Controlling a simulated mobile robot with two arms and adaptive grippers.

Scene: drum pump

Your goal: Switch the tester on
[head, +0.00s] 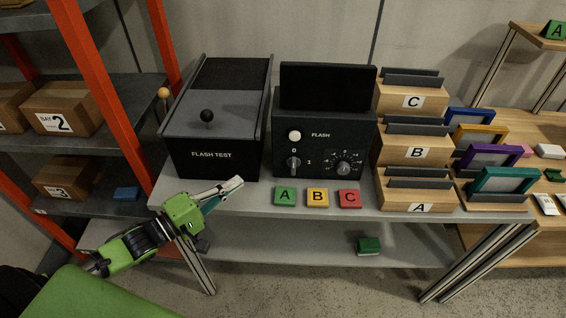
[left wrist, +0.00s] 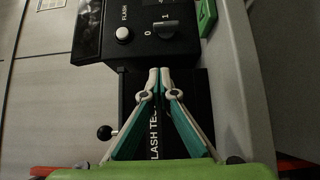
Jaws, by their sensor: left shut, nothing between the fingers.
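The tester is a black control box (head: 315,140) marked FLASH, with a dark screen on top, at the middle of the grey table. Its rotary switch (head: 293,164), marked 0 and 1, sits at lower left under a white button (head: 295,136). The switch also shows in the left wrist view (left wrist: 166,32), its pointer seemingly at 0. My left gripper (head: 240,181) is shut and empty, in front of the FLASH TEST box (head: 213,158). It is apart from the switch, to its left in the head view. In the left wrist view its fingertips (left wrist: 160,70) meet below the switch. My right gripper is not seen.
Green A (head: 285,196), yellow B (head: 317,198) and red C (head: 349,199) blocks lie in front of the tester. Wooden racks (head: 410,198) stand at right. A black ball knob (head: 207,115) rises from the FLASH TEST box. An orange-framed shelf (head: 105,95) stands at left.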

